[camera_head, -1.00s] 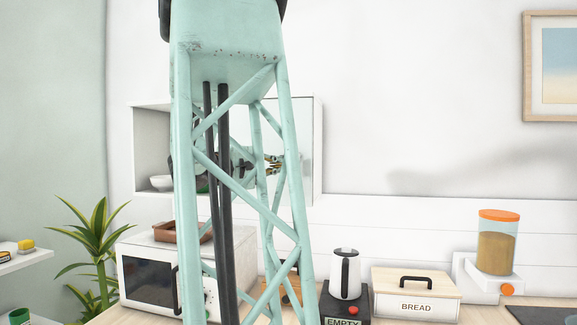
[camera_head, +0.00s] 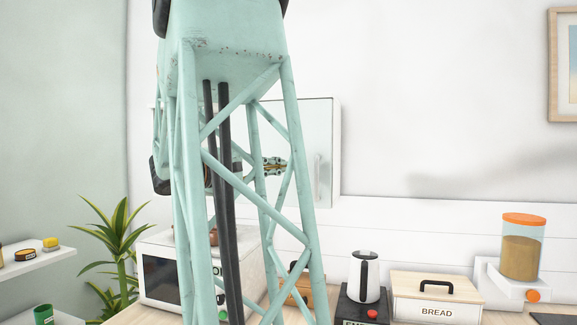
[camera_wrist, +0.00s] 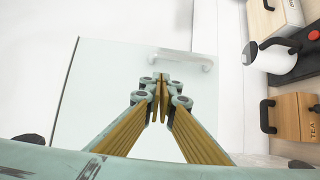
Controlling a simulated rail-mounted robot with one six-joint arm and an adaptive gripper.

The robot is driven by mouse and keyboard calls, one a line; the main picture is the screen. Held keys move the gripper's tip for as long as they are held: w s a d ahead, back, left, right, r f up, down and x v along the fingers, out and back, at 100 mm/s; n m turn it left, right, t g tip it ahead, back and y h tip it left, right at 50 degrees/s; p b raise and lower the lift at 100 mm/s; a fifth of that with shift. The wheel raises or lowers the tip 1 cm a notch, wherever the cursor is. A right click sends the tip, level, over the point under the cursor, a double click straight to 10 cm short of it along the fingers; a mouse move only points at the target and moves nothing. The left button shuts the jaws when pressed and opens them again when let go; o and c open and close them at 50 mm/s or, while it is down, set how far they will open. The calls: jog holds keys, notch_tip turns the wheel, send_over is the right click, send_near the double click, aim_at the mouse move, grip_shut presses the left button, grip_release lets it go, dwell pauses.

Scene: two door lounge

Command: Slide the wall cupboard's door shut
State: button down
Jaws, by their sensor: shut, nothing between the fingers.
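The white wall cupboard (camera_head: 336,150) hangs on the back wall, partly hidden behind my arm's lattice. Its pale, glossy door (camera_head: 306,125) shows on the right part of the front, with a light upright handle (camera_head: 318,176). In the wrist view the door (camera_wrist: 105,95) fills the middle, and its handle (camera_wrist: 190,59) lies just beyond and right of my fingertips. My gripper (camera_head: 286,166) is shut and empty in front of the door, left of the handle in the head view. It also shows in the wrist view (camera_wrist: 160,88). Whether the fingertips touch the door cannot be told.
Below the cupboard, the counter holds a white microwave (camera_head: 165,270), a kettle (camera_head: 364,280), a bread box (camera_head: 437,300) and an orange-lidded dispenser (camera_head: 521,250). A plant (camera_head: 118,235) and a side shelf (camera_head: 30,263) stand left. The wall right of the cupboard is free.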

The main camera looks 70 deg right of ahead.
jog(key=v, duration=0.4)
dwell(1.0)
jog(key=w+a+f+n+t+y, duration=0.1)
jog(key=w+a+f+t+y, duration=0.2)
jog(key=a, duration=0.6)
jog(key=w+a+f+n+t+y, duration=0.1)
jog(key=w+a+f+t, duration=0.25)
jog(key=a+f, duration=0.45)
jog(key=w+a+f+n+t+y, duration=0.15)
jog(key=w+a, duration=0.25)
jog(key=a, duration=0.7)
jog(key=s+a+f+n+t+y, duration=0.1)
jog(key=s+a+f+t+y, duration=0.1)
jog(key=a, duration=1)
jog(key=s+a+f+n+t+y, duration=0.1)
jog(key=s+a+f+y, duration=0.3)
jog(key=a, duration=0.8)
jog(key=s+a+f+n+t+y, duration=0.1)
jog(key=s+a+f+t+y, duration=0.2)
jog(key=a, duration=0.9)
jog(key=s+f, duration=0.3)
jog(key=f, duration=0.1)
jog(key=shift+a+f, duration=0.3)
jog(key=shift+f, duration=0.1)
jog(key=shift+y, duration=0.25)
